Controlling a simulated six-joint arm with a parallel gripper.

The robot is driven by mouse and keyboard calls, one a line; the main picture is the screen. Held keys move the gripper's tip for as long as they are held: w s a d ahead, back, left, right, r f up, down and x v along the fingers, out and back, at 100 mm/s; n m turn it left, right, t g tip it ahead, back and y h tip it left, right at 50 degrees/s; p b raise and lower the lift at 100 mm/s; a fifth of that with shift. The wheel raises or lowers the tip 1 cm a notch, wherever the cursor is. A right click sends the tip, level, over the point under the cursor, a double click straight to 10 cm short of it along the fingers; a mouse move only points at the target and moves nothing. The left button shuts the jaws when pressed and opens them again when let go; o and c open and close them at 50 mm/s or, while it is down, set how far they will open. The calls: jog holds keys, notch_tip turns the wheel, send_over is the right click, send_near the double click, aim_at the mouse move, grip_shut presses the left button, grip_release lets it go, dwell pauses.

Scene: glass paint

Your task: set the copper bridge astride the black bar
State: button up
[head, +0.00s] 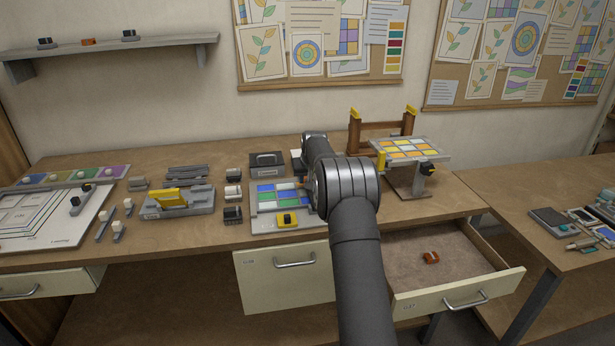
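A small copper-coloured piece (431,257) with dark parts lies in the open drawer (455,293) at the lower right. It looks like the copper bridge, but it is small here. A similar orange-copper piece (88,41) sits on the wall shelf between two dark ones. Dark bar-like pieces (186,172) lie at the back of the bench, left of centre; I cannot tell whether one of them is the black bar. My arm reaches over the bench at the centre. Its thick wrist joint hides my gripper, so its fingers and anything in them do not show.
A raised stand with yellow and orange tiles (405,149) is on the right. A grey fixture with a yellow part (178,200) stands further left.

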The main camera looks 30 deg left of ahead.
jog(key=shift+f, duration=0.35)
jog(key=o, duration=1)
jog(key=shift+f, duration=0.1)
jog(key=shift+o, duration=0.2)
jog(key=shift+r, duration=3.5)
jog(key=shift+f, duration=3.25)
jog(key=shift+r, duration=0.1)
jog(key=shift+r, duration=2.65)
